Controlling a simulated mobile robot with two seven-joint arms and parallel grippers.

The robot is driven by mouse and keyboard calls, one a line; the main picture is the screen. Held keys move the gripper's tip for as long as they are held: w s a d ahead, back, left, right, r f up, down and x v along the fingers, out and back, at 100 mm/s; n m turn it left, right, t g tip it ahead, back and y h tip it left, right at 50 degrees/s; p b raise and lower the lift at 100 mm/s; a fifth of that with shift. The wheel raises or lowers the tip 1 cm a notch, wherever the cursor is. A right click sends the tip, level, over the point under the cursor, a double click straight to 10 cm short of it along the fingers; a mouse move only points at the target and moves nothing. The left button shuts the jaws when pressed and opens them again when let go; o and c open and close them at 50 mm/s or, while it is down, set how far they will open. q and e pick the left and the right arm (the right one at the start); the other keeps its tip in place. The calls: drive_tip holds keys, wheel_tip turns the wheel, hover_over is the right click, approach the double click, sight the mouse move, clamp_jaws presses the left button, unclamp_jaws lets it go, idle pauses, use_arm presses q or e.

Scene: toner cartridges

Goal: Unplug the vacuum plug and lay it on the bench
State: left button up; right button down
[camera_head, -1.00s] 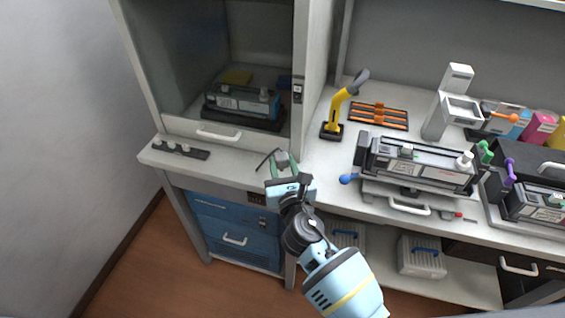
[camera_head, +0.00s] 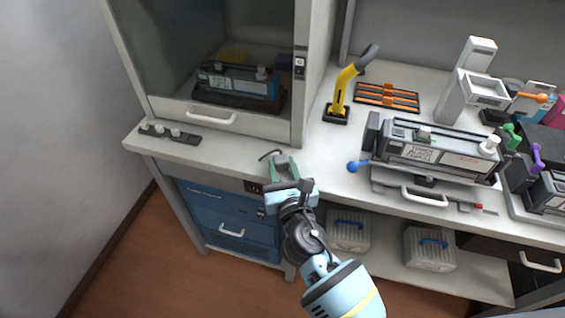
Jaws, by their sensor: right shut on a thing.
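The grey vacuum plug (camera_head: 280,160), with a short curved black cable, is between the green fingers of my right gripper (camera_head: 283,168). The gripper is shut on it. The plug is clear of the dark socket panel (camera_head: 253,186) on the bench's front edge and shows over the pale bench top (camera_head: 225,151), in front of the glazed cabinet. I cannot tell whether it touches the surface. The gripper's body hides part of the bench edge. My left gripper is out of view.
A control strip with knobs (camera_head: 170,134) lies left on the bench. A yellow-handled tool (camera_head: 345,90) stands behind right, and a blue ball knob (camera_head: 353,167) is close right of the gripper. A toner cartridge (camera_head: 435,145) sits further right. Bench space left of the plug is free.

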drive_tip(key=c, duration=0.9)
unclamp_jaws()
drive_tip(key=shift+s, duration=0.1)
drive_tip(key=s, duration=0.3)
drive_tip(key=s+d, duration=0.1)
drive_tip(key=s, duration=0.3)
drive_tip(key=shift+s+d, duration=0.2)
drive_tip(key=shift+s, duration=0.05)
